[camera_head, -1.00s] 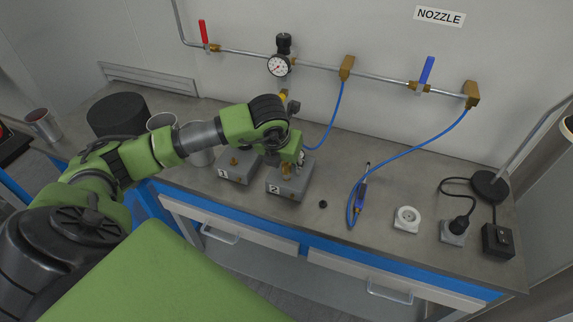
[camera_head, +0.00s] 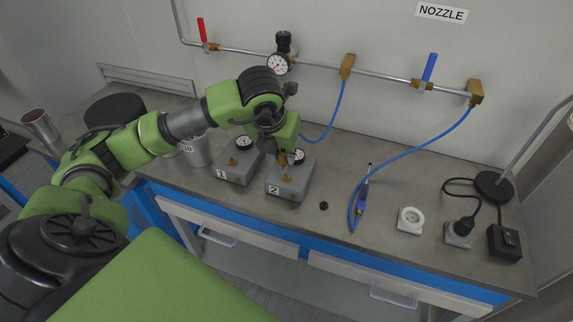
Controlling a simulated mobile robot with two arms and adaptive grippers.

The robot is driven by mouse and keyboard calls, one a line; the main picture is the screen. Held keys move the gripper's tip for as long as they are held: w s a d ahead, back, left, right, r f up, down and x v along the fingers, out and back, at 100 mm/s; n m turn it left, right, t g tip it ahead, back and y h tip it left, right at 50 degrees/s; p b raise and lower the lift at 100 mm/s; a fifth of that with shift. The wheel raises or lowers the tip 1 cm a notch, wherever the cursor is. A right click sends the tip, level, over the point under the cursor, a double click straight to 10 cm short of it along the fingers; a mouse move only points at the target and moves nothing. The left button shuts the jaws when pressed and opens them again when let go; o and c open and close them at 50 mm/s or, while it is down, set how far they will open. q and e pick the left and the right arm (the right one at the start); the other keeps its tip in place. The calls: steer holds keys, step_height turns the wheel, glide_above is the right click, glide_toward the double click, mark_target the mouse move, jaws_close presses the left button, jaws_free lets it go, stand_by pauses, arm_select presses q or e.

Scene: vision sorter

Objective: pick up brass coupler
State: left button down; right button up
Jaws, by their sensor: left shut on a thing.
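My left gripper (camera_head: 285,149) hangs over the grey block marked 2 (camera_head: 290,184), its fingers pointing down and partly hidden by the wrist. It is shut on a small brass coupler (camera_head: 282,160) just above the top of block 2. I cannot tell whether the coupler still touches the block. A gauge (camera_head: 297,156) sits on block 2 beside the coupler. The grey block marked 1 (camera_head: 240,172) stands to the left, with a brass fitting (camera_head: 232,162) and a gauge (camera_head: 243,142) on it. My right gripper is not in view.
A small black cap (camera_head: 323,206) and a blue-hosed tool (camera_head: 362,198) lie right of block 2. Metal cans (camera_head: 196,151) stand left. Pipework (camera_head: 320,65) runs along the wall.

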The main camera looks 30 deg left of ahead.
mark_target(279, 160)
arm_select(q)
steer(key=s+r+b, duration=0.1)
steer(key=s+r, duration=0.2)
steer(key=r, duration=0.1)
steer(key=shift+s, duration=0.2)
steer(key=s+d+r+b, duration=0.1)
steer(key=s+r, duration=0.3)
steer(key=s, duration=0.5)
steer(key=shift+b, duration=0.75)
